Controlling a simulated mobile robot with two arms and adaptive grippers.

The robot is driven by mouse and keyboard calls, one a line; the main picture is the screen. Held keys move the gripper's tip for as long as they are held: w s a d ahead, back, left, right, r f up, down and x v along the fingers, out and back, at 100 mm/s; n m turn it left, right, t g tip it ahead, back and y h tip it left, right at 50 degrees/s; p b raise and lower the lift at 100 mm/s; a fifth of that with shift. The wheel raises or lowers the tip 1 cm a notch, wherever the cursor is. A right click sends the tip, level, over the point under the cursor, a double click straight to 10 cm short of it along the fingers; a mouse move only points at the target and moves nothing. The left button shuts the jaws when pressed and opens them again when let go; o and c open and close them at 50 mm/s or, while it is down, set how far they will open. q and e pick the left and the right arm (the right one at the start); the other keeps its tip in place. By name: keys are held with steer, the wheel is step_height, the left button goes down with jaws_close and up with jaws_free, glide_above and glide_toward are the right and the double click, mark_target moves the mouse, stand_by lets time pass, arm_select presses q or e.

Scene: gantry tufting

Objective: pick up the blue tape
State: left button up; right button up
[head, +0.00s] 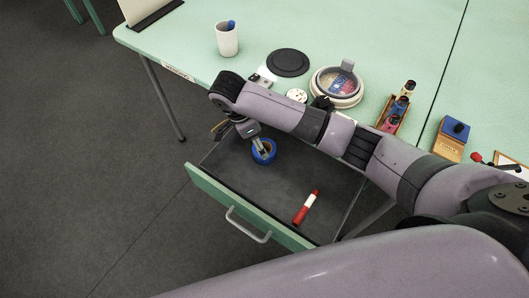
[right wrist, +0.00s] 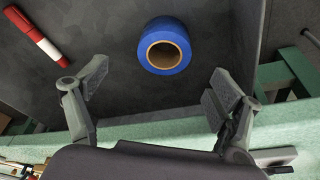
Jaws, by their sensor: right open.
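The blue tape (head: 264,154) is a roll with a cardboard core, lying in the open drawer (head: 285,221). In the right wrist view the tape (right wrist: 183,54) lies ahead of the fingertips, roughly between them. My right gripper (head: 259,138) is over the drawer, right by the tape in the head view, and its arm hides part of the drawer. In the right wrist view the right gripper (right wrist: 157,88) has its fingers spread wide with nothing between them. My left gripper is not in view.
A red and white marker (head: 306,207) lies in the drawer, apart from the tape. The green table (head: 185,50) above holds a white cup (head: 227,40), a black disc (head: 288,62), a round container (head: 337,86) and a wooden rack of small bottles (head: 396,108). Drawer walls surround the tape.

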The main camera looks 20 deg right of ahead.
steer(key=x, duration=0.3)
steer(key=shift+s+f, duration=0.1)
steer(key=shift+d+f, duration=0.15)
steer(key=shift+f, duration=0.05)
steer(key=x, duration=0.2)
steer(key=w+x, duration=0.1)
steer(key=x, duration=0.1)
steer(key=shift+d+f, duration=0.15)
steer(key=shift+f, duration=0.25)
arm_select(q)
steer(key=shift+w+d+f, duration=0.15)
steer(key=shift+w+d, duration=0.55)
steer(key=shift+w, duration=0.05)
arm_select(e)
steer(key=shift+c, duration=0.2)
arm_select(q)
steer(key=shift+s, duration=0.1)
arm_select(e)
steer(key=c, duration=1.2)
